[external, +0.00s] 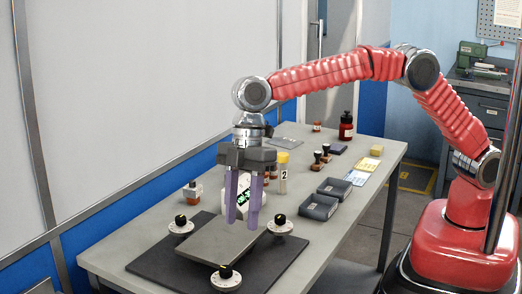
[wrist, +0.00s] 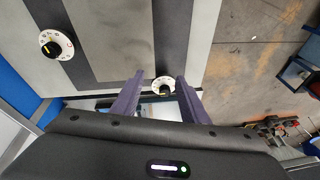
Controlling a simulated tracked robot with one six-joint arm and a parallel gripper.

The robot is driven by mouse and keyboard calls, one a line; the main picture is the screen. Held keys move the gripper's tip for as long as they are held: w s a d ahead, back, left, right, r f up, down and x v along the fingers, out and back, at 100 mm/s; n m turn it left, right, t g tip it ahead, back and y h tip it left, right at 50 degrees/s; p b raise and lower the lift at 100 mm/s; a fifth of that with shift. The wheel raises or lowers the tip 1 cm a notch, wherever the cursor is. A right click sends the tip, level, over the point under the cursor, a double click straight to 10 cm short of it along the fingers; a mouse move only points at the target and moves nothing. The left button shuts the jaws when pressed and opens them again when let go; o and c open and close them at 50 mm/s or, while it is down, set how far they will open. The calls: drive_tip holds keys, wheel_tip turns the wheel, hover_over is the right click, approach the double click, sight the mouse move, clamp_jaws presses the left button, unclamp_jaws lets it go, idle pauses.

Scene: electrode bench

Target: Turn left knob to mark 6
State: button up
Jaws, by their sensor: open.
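Three black knobs with white numbered dials stand around a grey plate (external: 215,243) on a dark mat (external: 150,264): the left knob (external: 181,226), a right knob (external: 280,226) and a front knob (external: 226,278). My gripper (external: 241,224) is open, with its purple fingers pointing down above the plate, apart from the knobs. In the wrist view, one dial (wrist: 163,87) shows between my fingers (wrist: 160,76), and another dial (wrist: 56,44) with a yellow pointer line is at upper left. I cannot tell which knobs these are.
A white device with a green display (external: 244,196) stands behind my fingers. The bench's front right is clear.

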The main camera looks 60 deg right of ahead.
sight(226, 267)
drive_tip(key=a+r+n+y, duration=0.1)
drive_tip(key=a+r+n, duration=0.2)
drive_tip(key=r+n, duration=0.2)
drive_tip(key=shift+a+r, duration=0.4)
drive_tip(key=shift+r, duration=0.2)
drive_tip(key=x, duration=1.3)
drive_tip(key=shift+s+a+f, duration=0.1)
drive_tip(key=shift+s+f, duration=0.15)
drive_tip(key=shift+f, duration=0.1)
clamp_jaws()
